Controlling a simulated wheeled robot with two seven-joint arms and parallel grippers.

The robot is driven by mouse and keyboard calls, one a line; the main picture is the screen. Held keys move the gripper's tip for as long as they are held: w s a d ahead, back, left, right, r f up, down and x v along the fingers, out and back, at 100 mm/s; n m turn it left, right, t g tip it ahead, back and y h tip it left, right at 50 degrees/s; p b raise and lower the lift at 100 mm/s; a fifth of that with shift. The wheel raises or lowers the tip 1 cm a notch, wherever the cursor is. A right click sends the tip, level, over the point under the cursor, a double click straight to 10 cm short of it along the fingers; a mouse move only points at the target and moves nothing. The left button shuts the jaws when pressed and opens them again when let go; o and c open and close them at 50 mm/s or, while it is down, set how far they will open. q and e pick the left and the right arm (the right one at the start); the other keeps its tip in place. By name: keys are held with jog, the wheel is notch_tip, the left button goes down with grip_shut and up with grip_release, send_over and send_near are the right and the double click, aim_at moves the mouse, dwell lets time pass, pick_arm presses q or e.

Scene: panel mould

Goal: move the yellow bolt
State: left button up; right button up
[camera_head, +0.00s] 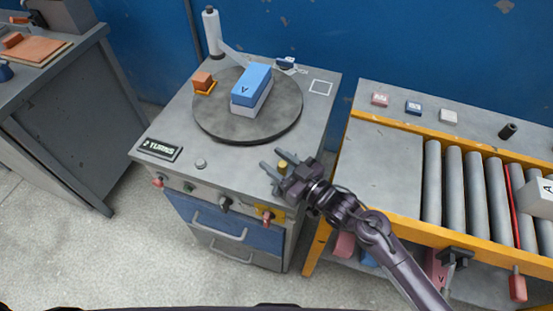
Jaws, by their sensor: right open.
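The yellow bolt (283,165) is a small yellow piece at the front right of the grey cabinet top (225,165). My right gripper (271,159) reaches in from the lower right. Its two dark fingers are apart, one to each side of the bolt as seen from above. I cannot tell whether they touch it, and the gripper partly hides the bolt's lower part. My left gripper is not in view.
A "TURNS" display (159,149) and a small round button (201,163) sit near the front edge. A roller conveyor (470,190) stands at right.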

grip_shut()
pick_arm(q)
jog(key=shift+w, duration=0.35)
pick_arm(e)
jog(key=shift+w, duration=0.2)
jog(key=w, duration=0.1)
jog(key=w+d+b, duration=0.1)
jog(key=w, duration=0.1)
jog(key=shift+w, duration=0.3)
jog(key=shift+w+d, duration=0.15)
jog(key=shift+d, duration=0.05)
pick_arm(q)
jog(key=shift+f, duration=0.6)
pick_arm(e)
jog(key=shift+r, duration=0.1)
